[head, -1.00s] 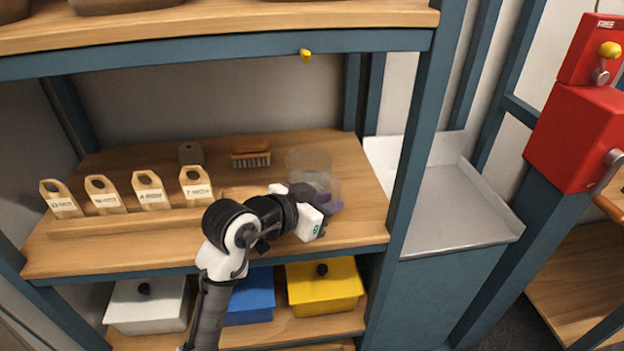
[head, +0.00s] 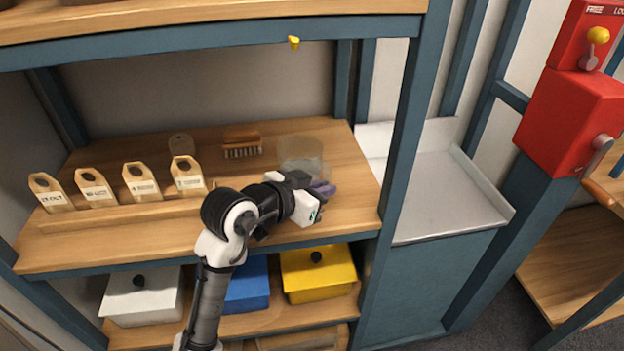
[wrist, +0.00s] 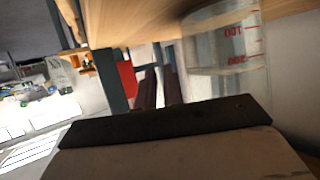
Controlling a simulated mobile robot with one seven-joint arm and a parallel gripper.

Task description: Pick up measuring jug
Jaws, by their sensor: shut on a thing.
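The measuring jug (head: 300,150) is a clear, see-through vessel, upright at the right end of the middle shelf. Its wall with red marks, 100 and 200 among them, fills the upper right of the wrist view (wrist: 228,45). My gripper (head: 323,188) is at the jug's near right side, its purple fingers low beside it. In the wrist view the dark fingers (wrist: 160,88) are close together just left of the jug's wall. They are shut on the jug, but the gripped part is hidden. I cannot tell whether its base is clear of the shelf.
A wooden brush (head: 242,140) lies left of the jug. Several labelled wooden tags (head: 143,182) stand along a rail farther left. A blue post (head: 403,140) bounds the shelf at right, with a grey metal tray (head: 445,195) beyond. Lidded boxes, one yellow (head: 318,272), sit below.

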